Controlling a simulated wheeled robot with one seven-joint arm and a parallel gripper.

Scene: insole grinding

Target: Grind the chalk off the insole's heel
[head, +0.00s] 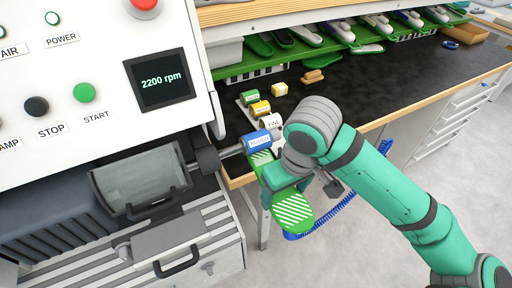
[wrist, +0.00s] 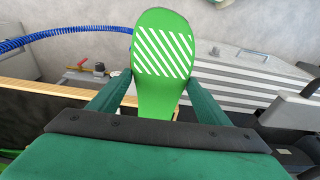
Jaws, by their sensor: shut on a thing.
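The green insole (head: 296,213) is in my gripper (head: 283,185), with its near part hidden by the wrist. A white striped chalk patch (head: 293,209) covers its lower end; another patch (head: 262,157) shows at the end by the blue grinding drum (head: 257,142). I cannot tell whether that end touches the drum. In the wrist view, the fingers of my gripper (wrist: 158,88) close on both sides of the insole (wrist: 157,100), and its far rounded end carries chalk stripes (wrist: 164,52). The drum sits on the grinder's spindle (head: 229,151); the display (head: 160,78) reads 2200 rpm.
The grinder (head: 90,75) stands at left with buttons and a clear guard (head: 138,180). Yellow, green and white labelled drums lie on the dark bench (head: 390,80) behind. Insoles fill a rack (head: 350,30) at the back. A blue coiled hose (head: 340,215) hangs near the insole.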

